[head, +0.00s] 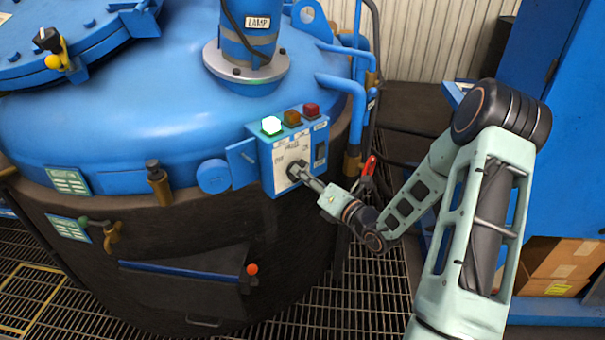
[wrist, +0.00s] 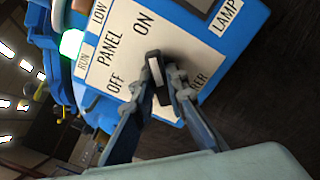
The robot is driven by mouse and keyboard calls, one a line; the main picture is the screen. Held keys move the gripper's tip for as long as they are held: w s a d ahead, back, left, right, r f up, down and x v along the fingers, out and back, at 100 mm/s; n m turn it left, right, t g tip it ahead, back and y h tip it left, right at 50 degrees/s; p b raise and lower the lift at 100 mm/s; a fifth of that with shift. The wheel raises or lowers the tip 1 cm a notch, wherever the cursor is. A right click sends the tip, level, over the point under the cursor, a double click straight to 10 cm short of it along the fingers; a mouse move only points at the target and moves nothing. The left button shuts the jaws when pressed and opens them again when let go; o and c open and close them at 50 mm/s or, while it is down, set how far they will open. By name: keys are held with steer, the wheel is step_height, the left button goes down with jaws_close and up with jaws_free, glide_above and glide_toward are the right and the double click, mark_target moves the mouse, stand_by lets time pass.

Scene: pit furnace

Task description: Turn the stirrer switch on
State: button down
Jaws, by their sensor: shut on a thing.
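The blue control box (head: 265,162) is on the side of the blue vessel, with a white panel face lettered "PANEL", "OFF" and "ON". The stirrer switch (head: 294,171) is a dark knob low on this face. My gripper (head: 302,172) is shut on it, reaching in from the right. In the wrist view my gripper's fingertips (wrist: 158,72) close around the knob, beside the white panel (wrist: 120,48). The fingers partly cover the knob and the label ending in "RER". I cannot tell for sure which mark the knob points to.
On top of the box, a green lamp (head: 271,125) glows; an amber lamp (head: 292,118) and a red lamp (head: 311,110) look unlit. A black lamp switch (head: 320,152) is right of the knob. Blue pipes (head: 357,110) and a red-handled valve (head: 369,166) stand close to my arm.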

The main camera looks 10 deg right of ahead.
steer(key=c, duration=1.9)
jaws_free()
steer(key=shift+c, duration=0.2)
steer(key=v, duration=1.2)
